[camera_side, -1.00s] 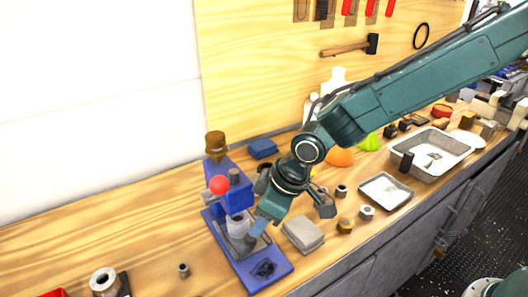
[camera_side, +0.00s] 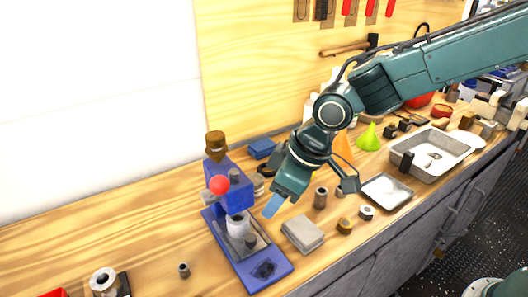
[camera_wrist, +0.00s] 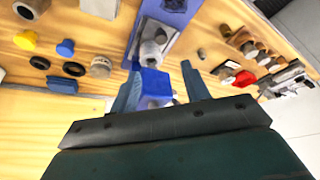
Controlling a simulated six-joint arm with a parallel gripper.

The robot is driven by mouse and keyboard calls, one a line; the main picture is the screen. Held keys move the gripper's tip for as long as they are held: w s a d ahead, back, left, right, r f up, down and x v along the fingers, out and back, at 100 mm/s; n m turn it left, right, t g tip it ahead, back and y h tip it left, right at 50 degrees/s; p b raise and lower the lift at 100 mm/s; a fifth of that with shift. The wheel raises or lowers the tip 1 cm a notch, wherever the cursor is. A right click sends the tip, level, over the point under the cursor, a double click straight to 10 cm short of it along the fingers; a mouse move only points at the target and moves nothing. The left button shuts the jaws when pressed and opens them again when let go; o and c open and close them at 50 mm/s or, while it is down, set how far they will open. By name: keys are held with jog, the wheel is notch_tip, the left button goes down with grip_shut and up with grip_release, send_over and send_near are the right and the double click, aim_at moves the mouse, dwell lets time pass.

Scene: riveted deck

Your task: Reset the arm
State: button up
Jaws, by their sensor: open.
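My gripper (camera_side: 272,207) is in the side view, up and to the right of the blue press (camera_side: 262,277), with its fingers pointing down. It looks apart from the press and the bench. In the wrist view, its two blue fingers (camera_wrist: 161,85) stand well apart with nothing clamped between them. The blue press (camera_wrist: 178,8) lies ahead of the fingers there. Its red-knobbed lever (camera_side: 219,185) and a pale metal cylinder (camera_side: 237,226) show in the side view.
A grey block (camera_side: 302,234), several nuts and bushings, a shallow tray (camera_side: 386,191) and a deeper metal tray (camera_side: 433,148) sit to the right. An orange cone (camera_side: 343,147) and a green cone (camera_side: 369,138) stand behind. The left bench is mostly clear.

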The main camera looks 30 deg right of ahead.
jog(key=s+d+r+m+t+h, duration=0.1)
jog(key=s+d+r+m, duration=0.1)
jog(key=s+d+r, duration=0.3)
jog(key=s+d+r+m, duration=0.1)
jog(key=s+d+r, duration=0.15)
jog(key=d, duration=0.55)
jog(key=s+d+r+m+t+h, duration=0.1)
jog(key=s+d+r+m, duration=0.15)
jog(key=s+d, duration=0.3)
jog(key=s+d+m, duration=0.2)
jog(key=s+d, duration=0.3)
jog(key=s, duration=0.2)
jog(key=shift+s+d+h, duration=0.35)
jog(key=shift+h, duration=0.05)
